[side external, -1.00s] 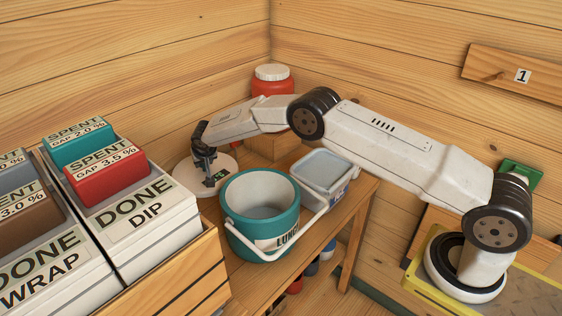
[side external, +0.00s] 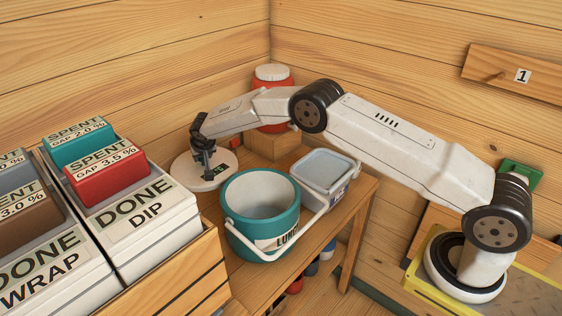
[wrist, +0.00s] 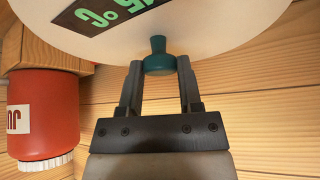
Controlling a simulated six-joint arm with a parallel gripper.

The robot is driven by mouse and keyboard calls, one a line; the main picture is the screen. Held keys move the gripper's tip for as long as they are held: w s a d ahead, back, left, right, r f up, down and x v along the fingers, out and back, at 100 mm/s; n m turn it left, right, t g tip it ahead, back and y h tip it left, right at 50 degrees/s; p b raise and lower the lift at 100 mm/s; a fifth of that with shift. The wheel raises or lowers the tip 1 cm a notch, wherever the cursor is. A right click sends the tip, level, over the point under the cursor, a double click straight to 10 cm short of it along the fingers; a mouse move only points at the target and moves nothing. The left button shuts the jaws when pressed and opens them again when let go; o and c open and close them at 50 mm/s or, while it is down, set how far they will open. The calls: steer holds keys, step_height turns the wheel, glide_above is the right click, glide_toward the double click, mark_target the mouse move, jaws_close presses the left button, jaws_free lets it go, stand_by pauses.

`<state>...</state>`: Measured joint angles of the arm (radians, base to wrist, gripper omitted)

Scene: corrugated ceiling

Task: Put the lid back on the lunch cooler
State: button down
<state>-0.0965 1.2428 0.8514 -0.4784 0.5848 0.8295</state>
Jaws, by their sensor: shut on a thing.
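The lid is a flat white disc (side external: 190,173) with a dark display panel with green figures and a teal knob (wrist: 158,58). My gripper (side external: 206,160) is shut on the knob; the wrist view shows one finger on each side of it (wrist: 158,66). The lid is to the left of and behind the cooler, and I cannot tell how far it is above the table. The lunch cooler (side external: 236,230) is a teal tub with a pale inside, upright, open at the top and empty as far as I see. Its white handle (side external: 275,258) hangs down at the front.
Labelled bins (side external: 150,215) crowd the left.

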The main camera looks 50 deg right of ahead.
step_height(320, 180, up, 19)
steer(key=s+f, duration=0.2)
steer(key=s, duration=2.3)
steer(key=shift+w+f, duration=0.15)
steer(key=shift+f, duration=0.85)
steer(key=shift+w+f, duration=0.1)
steer(key=shift+f, duration=0.85)
steer(key=shift+f, duration=0.25)
steer(key=shift+f, duration=2.9)
steer(key=shift+f, duration=0.2)
